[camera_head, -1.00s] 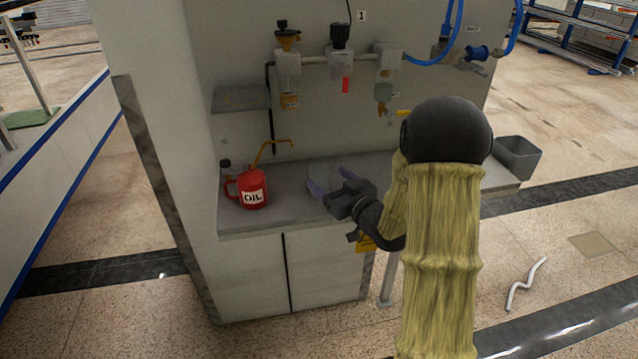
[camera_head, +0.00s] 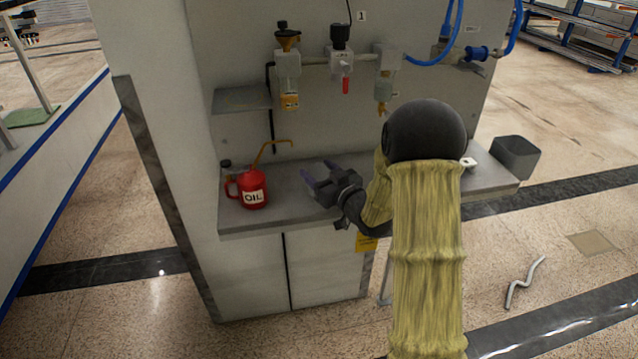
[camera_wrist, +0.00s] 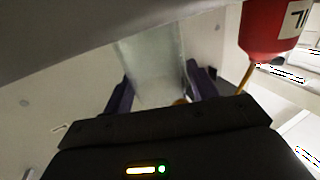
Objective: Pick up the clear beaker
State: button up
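The clear beaker (camera_wrist: 155,68) shows in the wrist view as a pale see-through shape between my two fingers. In the head view I cannot make it out clearly near the fingertips. My gripper (camera_head: 318,172) is over the grey counter, right of the red oil can. In the wrist view my gripper (camera_wrist: 162,90) is open, with one dark purple finger on each side of the beaker. The gaps beside the glass look small; I cannot tell whether either finger touches it. That view is upside down, and the beaker's base is not clear.
The red oil can (camera_head: 252,187) with its thin spout stands left of my gripper, beside a small dark-capped bottle (camera_head: 226,174). Wall fittings (camera_head: 340,62) hang above the counter (camera_head: 285,200). A grey bin (camera_head: 515,157) is at the counter's right end.

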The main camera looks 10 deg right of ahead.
jog(key=c, duration=0.6)
jog(key=shift+o, duration=0.2)
notch_tip(320, 180, up, 18)
jog(key=p, duration=0.2)
jog(key=shift+f, duration=0.1)
dwell(0.4)
